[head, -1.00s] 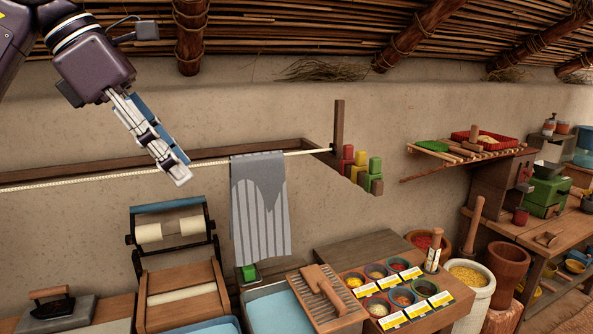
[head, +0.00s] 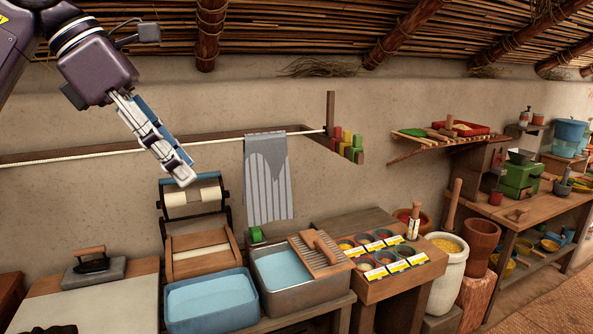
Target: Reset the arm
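My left gripper (head: 184,172) is raised at the upper left of the head view, pointing down and to the right in front of the mud wall. Its fingers look close together, but I see them edge-on and cannot tell whether they are shut. Nothing shows held at the tips. My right gripper is not in view. A grey striped cloth (head: 266,180) hangs on the line (head: 90,156) to the right of the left gripper, apart from it.
Below are a wringer (head: 195,235), a blue basin (head: 210,300), a grey sink (head: 300,296), an iron (head: 92,262) and a table with spice bowls (head: 380,292). A slatted shelf (head: 440,145) and a workbench (head: 520,212) stand at right. The air around the gripper is free.

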